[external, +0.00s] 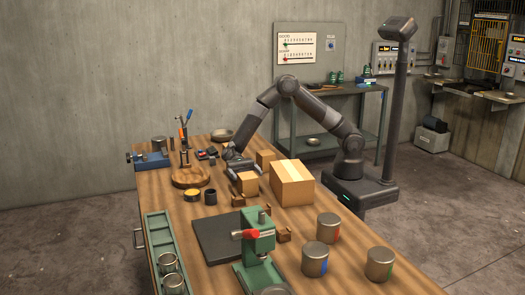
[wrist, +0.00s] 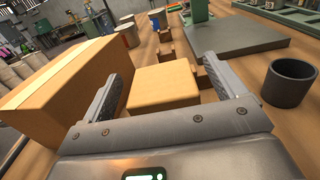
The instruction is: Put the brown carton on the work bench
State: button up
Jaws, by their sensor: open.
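A large brown carton (external: 292,186) with a paler tape strip stands on the wooden table (external: 330,212). A small brown box (external: 247,182) stands to its left and another small brown box (external: 265,158) stands behind. My gripper (external: 236,170) is low over the table beside the small boxes. In the wrist view my gripper (wrist: 158,72) is open, with one small box (wrist: 165,78) between and just ahead of its fingers. Contact cannot be told. The large carton (wrist: 60,82) is close outside the left finger.
A dark cup (wrist: 289,82) stands right of my gripper in the wrist view. A dark flat plate (external: 220,238), a green press (external: 256,250) and several metal cans (external: 321,246) are nearer the camera. A green-framed bench (external: 330,112) stands against the back wall.

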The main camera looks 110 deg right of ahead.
aim_at(251, 179)
jog(key=shift+a+f, duration=0.2)
jog(key=shift+a, duration=1.3)
jog(key=c, duration=1.3)
jog(key=shift+o, duration=0.2)
